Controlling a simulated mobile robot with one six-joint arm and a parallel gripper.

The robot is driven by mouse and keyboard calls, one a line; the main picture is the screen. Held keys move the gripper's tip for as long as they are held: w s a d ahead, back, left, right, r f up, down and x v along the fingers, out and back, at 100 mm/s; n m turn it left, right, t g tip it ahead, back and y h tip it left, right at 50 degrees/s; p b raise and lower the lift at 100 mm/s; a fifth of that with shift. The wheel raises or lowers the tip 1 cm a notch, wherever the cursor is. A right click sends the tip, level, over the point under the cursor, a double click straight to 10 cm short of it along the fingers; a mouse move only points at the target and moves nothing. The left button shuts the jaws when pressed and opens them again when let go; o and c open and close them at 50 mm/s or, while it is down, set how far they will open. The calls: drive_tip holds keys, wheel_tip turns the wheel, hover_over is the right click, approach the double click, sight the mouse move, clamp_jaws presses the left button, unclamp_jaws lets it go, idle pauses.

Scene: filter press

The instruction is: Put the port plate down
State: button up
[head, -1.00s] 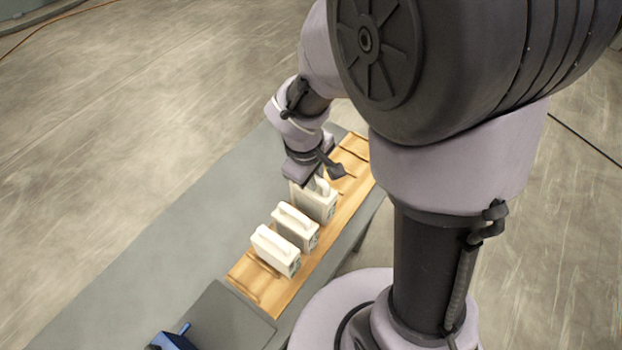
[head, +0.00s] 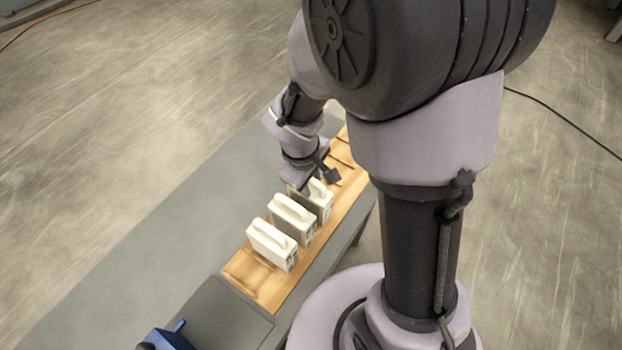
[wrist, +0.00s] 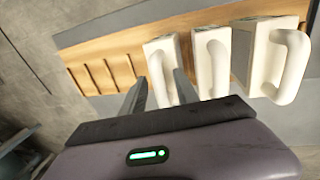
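The port plate (wrist: 160,46), a white block with a loop handle, stands upright in the wooden slotted rack (wrist: 98,50), at the end of a row of three similar plates. It also shows in the head view (head: 318,203), partly hidden by my gripper. My gripper (wrist: 160,84) is low over this plate, with one dark finger on each side of its handle. The fingers look spread, with gaps to the handle, so it seems open around it. The plate's lower edge is hidden in the wrist view.
Two more white plates, a middle one (head: 290,222) and a near one (head: 270,246), stand close beside it. Empty slots lie beyond the port plate. The rack is on a grey table (head: 150,235). A dark grey panel (head: 225,318) and a blue object (head: 168,340) are at the near end.

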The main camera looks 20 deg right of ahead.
drive_tip(key=shift+r, duration=0.1)
wheel_tip(320, 180, up, 12)
drive_tip(key=s+a+p, duration=0.1)
drive_tip(key=a+p, duration=0.1)
drive_tip(key=p, duration=0.3)
drive_tip(key=s+a+r+m+t+y, duration=0.2)
drive_tip(key=s+r+m+t+y, duration=0.1)
drive_tip(key=s+r+m, duration=0.8)
wheel_tip(320, 180, up, 3)
drive_tip(key=shift+s+r+m+t+y, duration=0.15)
drive_tip(key=shift+s+m+t+y, duration=0.2)
drive_tip(key=shift+t, duration=0.35)
